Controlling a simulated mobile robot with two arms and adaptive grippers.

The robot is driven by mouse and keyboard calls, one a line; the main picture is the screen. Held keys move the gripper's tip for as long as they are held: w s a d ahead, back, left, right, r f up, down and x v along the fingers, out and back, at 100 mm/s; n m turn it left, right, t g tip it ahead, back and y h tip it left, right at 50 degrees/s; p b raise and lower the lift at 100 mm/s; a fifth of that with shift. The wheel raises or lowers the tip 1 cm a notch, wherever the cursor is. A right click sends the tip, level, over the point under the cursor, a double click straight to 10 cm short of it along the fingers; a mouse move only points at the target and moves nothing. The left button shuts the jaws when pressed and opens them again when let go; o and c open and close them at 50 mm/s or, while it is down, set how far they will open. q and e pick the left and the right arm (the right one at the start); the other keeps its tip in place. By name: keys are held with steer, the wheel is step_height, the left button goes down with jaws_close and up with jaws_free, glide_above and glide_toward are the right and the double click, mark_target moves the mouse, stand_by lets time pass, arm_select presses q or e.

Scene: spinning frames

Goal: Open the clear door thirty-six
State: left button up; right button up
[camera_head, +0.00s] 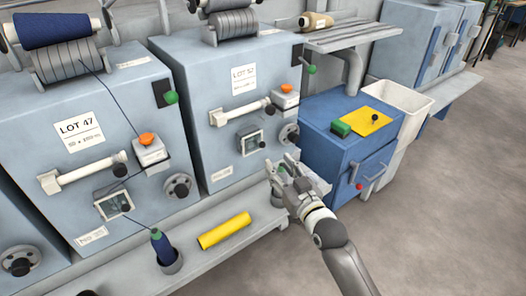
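Two blue-grey spinning frames carry small square clear-windowed doors. One clear door (114,205) is on the frame marked LOT 47, above a small label (91,236) too small to read surely. The other clear door (251,141) is on the frame marked LOT 52, with a small label (222,174) to its lower left, also unreadable. Both doors look closed. My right gripper (281,164) is to the lower right of the LOT 52 door, apart from it. My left gripper is not in view.
A yellow tube (224,231) and a blue spool (161,246) in a cup are on the grey ledge (203,268) below the frames. A blue cabinet (330,149) stands just behind my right gripper, beside a white bin (402,103). Floor (440,210) at right is clear.

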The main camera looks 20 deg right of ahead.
mark_target(255, 146)
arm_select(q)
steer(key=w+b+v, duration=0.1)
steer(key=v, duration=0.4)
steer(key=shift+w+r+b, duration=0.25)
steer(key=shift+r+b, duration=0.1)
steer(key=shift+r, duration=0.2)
arm_select(e)
steer(key=w+a, duration=0.1)
steer(key=w, duration=0.9)
steer(key=shift+a, duration=0.25)
jaws_close()
